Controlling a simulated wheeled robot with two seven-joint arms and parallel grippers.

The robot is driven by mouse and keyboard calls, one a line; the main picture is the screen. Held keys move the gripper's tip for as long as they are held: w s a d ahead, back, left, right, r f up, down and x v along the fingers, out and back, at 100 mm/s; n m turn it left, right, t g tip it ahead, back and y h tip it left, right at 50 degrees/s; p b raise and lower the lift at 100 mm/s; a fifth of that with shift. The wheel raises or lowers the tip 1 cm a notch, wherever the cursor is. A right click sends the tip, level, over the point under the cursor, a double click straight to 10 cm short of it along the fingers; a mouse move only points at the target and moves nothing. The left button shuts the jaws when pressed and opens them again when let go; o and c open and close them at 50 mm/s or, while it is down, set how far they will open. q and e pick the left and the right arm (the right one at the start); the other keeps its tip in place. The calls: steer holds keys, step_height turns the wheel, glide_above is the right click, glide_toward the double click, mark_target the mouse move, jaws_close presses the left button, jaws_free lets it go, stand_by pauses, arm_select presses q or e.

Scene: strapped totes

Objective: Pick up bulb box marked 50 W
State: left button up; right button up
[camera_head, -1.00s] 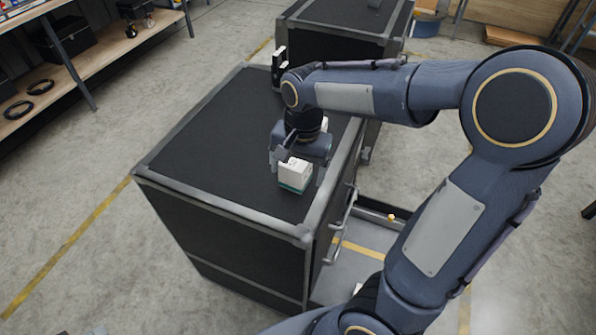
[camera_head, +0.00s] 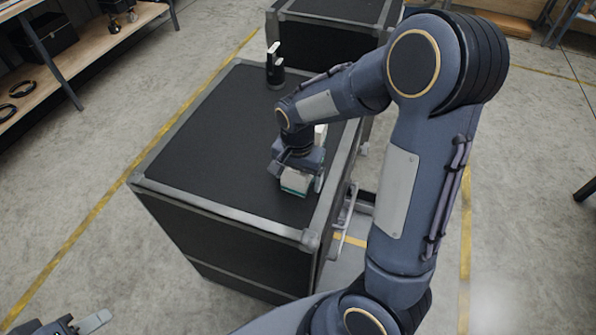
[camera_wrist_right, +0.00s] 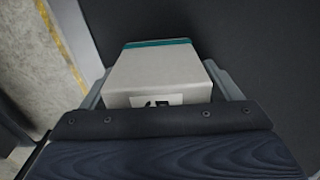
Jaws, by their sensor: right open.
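A white box with a teal band (camera_head: 294,184) stands on the black top of the near tote (camera_head: 200,133), close to its right edge. My right gripper (camera_head: 297,176) is over it from above. In the right wrist view, the box (camera_wrist_right: 160,72) lies between the two open fingers (camera_wrist_right: 163,88). A dark mark shows on a pale label, partly cut off by the gripper body, and I cannot read the wattage. A second white box (camera_head: 320,131) shows partly behind my right wrist. My left gripper (camera_head: 75,324) shows at the bottom left, partly cut off.
A dark upright item with a white top (camera_head: 274,66) stands at the tote's far edge. A second black tote (camera_head: 335,30) stands behind. A shelf (camera_head: 85,60) is at the upper left. The tote's left part is clear.

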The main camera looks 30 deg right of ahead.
steer(key=shift+c, duration=0.4)
steer(key=c, duration=0.9)
steer(key=shift+c, duration=0.7)
